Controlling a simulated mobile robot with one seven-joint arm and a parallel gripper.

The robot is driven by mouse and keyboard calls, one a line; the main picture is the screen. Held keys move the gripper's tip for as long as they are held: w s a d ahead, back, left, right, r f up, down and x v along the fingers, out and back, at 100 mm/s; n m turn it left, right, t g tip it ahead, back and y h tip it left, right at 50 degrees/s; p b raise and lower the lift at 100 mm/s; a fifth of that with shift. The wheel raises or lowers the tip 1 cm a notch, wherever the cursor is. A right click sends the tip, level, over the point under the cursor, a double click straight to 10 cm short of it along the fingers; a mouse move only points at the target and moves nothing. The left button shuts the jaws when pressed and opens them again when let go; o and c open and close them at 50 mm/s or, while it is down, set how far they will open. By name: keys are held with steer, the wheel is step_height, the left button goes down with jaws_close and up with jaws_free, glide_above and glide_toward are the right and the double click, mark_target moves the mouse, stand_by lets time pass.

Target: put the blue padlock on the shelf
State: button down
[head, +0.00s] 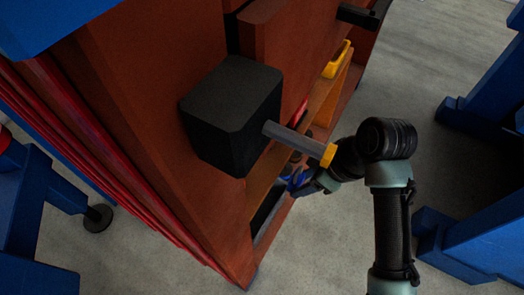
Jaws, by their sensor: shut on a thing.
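The blue padlock (297,180) is a small blue shape at my gripper (303,188), beside the open front of the panel's shelf (322,100). My gripper is shut on it. The fingers are small and dark in this view, and much of the padlock is hidden. The shelf is an orange-brown ledge set into the side of the red-brown panel. I cannot tell whether the padlock touches the shelf.
A black box (230,115) with a grey, yellow-tipped handle (300,143) sticks out from the panel above the shelf. A yellow object (338,60) and a red object (301,110) are on the shelf. Blue frames stand at both sides.

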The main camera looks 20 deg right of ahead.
mark_target(256, 167)
steer(key=w+a, duration=0.2)
steer(key=w+a+b, duration=0.1)
steer(key=w+a, duration=0.1)
steer(key=w, duration=0.1)
steer(key=w+a, duration=0.2)
steer(key=w, duration=0.1)
steer(key=shift+w+a, duration=0.2)
steer(key=shift+a, duration=0.05)
steer(key=shift+s+d+b, duration=0.1)
steer(key=shift+b, duration=0.35)
steer(key=shift+f, duration=0.2)
steer(key=shift+c, duration=1.4)
jaws_free()
